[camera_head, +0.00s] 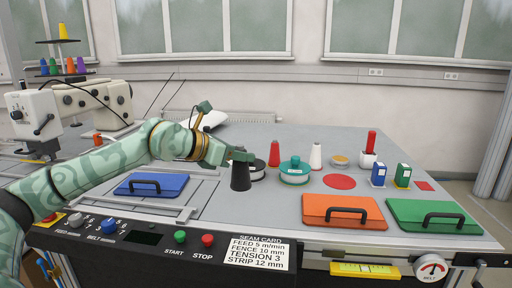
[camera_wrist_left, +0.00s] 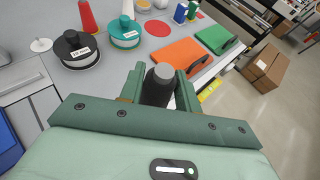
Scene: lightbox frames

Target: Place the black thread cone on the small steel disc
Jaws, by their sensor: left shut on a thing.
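My left gripper (camera_head: 241,156) is shut on the black thread cone (camera_head: 240,177) near its top, and the cone hangs roughly upright. Whether its base touches the table cannot be told. In the left wrist view the cone (camera_wrist_left: 157,88) sits between the two green fingers, with its grey end showing. A small pale disc with a short pin (camera_wrist_left: 41,45), which looks like the small steel disc, lies on the table at the left of that view. In the head view I cannot make it out; my gripper and arm may hide it. My right gripper is not in view.
A black round tin (camera_head: 257,172) is close behind the cone, with a teal tin (camera_head: 294,172) to its right. Red (camera_head: 274,154) and white (camera_head: 316,156) cones stand behind. Blue (camera_head: 152,185), orange (camera_head: 343,211) and green (camera_head: 432,215) handled panels lie near the front.

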